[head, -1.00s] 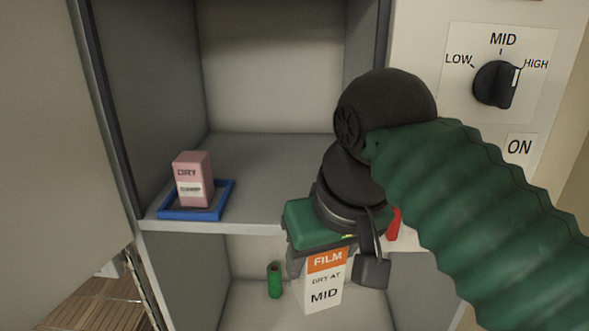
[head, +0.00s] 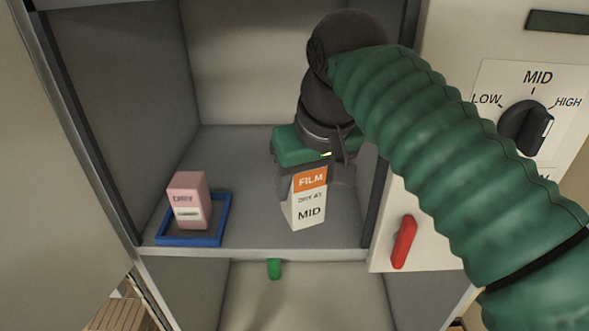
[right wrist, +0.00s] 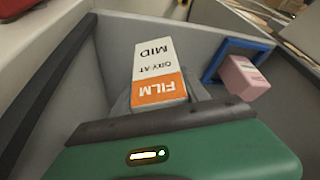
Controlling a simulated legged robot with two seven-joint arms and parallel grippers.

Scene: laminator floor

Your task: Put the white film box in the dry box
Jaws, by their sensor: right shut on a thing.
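The white film box (head: 309,207) has an orange FILM band and reads DRY AT MID. My right gripper (head: 312,172) is shut on its top and holds it upright inside the dry box (head: 255,253), over the right part of the upper shelf. Its bottom looks at or just above the shelf; I cannot tell if it touches. In the right wrist view the film box (right wrist: 160,72) shows upside down in the gripper (right wrist: 165,108). The left gripper is not in view.
A pink DRY box (head: 187,201) stands in a blue frame (head: 222,230) at the shelf's left. A control panel with a dial (head: 526,128) pointing toward HIGH and a red handle (head: 403,242) is at right. A green item (head: 274,269) is below the shelf.

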